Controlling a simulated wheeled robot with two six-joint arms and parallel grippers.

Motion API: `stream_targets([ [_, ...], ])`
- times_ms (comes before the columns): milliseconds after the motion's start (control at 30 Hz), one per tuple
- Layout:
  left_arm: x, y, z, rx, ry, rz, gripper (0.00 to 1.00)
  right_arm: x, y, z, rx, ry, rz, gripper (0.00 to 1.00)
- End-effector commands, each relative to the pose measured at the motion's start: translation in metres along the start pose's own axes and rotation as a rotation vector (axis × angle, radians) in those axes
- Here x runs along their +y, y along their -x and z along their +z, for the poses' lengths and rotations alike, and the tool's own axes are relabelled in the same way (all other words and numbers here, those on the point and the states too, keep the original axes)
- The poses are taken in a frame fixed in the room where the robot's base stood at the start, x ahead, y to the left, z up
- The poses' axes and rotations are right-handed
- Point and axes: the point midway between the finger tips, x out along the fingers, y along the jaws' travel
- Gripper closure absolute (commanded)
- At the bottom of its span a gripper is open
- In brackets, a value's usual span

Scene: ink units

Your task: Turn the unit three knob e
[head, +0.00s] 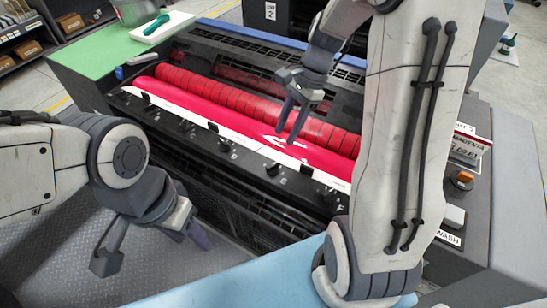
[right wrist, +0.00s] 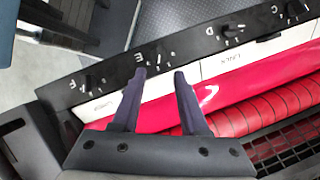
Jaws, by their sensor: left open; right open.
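The unit's dark control strip carries a row of small black knobs with white letters. Knob E (head: 272,168) is in the middle right of the head view, and in the right wrist view knob E (right wrist: 161,52) is just beyond my fingertips. My right gripper (head: 288,137) is open and empty, pointing down above the red roller and white strip. In the right wrist view my right gripper (right wrist: 160,74) has its fingers apart, lined up with knob E, with no visible contact. My left gripper (head: 153,250) is open and empty at the lower left, away from the knobs.
Knob D (right wrist: 229,32) and knob F (right wrist: 94,84) flank knob E. The red roller (head: 245,112) lies behind the strip. An orange button (head: 462,179) is on the right panel. A green-topped surface (head: 105,52) is at the back left.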

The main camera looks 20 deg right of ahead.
Motion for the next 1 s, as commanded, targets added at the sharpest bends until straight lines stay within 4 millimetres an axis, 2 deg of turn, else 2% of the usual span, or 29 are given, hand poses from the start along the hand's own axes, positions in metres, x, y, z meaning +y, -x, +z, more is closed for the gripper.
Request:
stream_targets([
  [500,0.0,0.006,0.0,0.0,0.0,0.0,0.5,0.001,-0.085,0.0,-0.001,0.0,0.004,0.56],
  [700,0.0,0.006,0.0,0.0,0.0,0.0,0.5,0.001,-0.099,0.0,0.001,0.001,0.002,0.56],
  [967,0.0,0.006,0.0,0.0,0.0,0.0,0.5,0.001,-0.1,0.0,0.002,0.002,0.001,0.56],
  [1000,0.0,0.006,0.0,0.0,0.0,0.0,0.5,0.001,-0.1,0.0,0.002,0.002,0.001,0.68],
])
